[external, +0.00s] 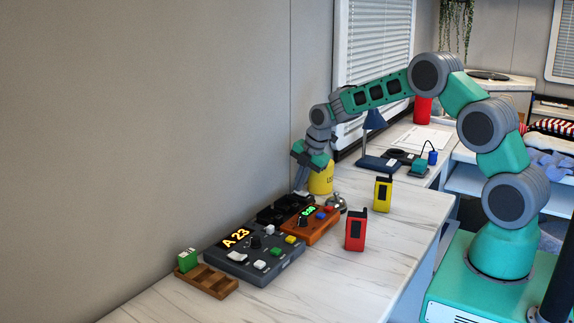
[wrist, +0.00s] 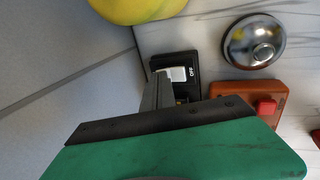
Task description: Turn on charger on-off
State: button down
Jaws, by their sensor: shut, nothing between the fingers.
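A black unit with a white rocker switch (wrist: 176,74) shows in the wrist view, with the word OFF beside the rocker. In the external view, black units (external: 272,214) sit at the back of the counter against the wall, below my gripper (external: 301,190). My gripper is shut and empty, pointing down. In the wrist view the fingertips (wrist: 160,80) are at the left edge of the rocker and hide part of the black unit. I cannot tell whether they touch it.
A yellow container (external: 321,180) and a silver bell (external: 337,203) stand close by. An orange box (external: 312,229) and a grey console (external: 262,262) are in front. Red (external: 355,231) and yellow (external: 383,194) radios stand to the right. The counter's front right is clear.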

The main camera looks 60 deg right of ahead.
jog(key=shift+w+f+b, duration=0.15)
jog(key=shift+f+b, duration=0.4)
jog(key=shift+r, duration=0.3)
jog(key=shift+f, duration=0.1)
jog(key=shift+s, duration=0.85)
jog(key=v, duration=1.4)
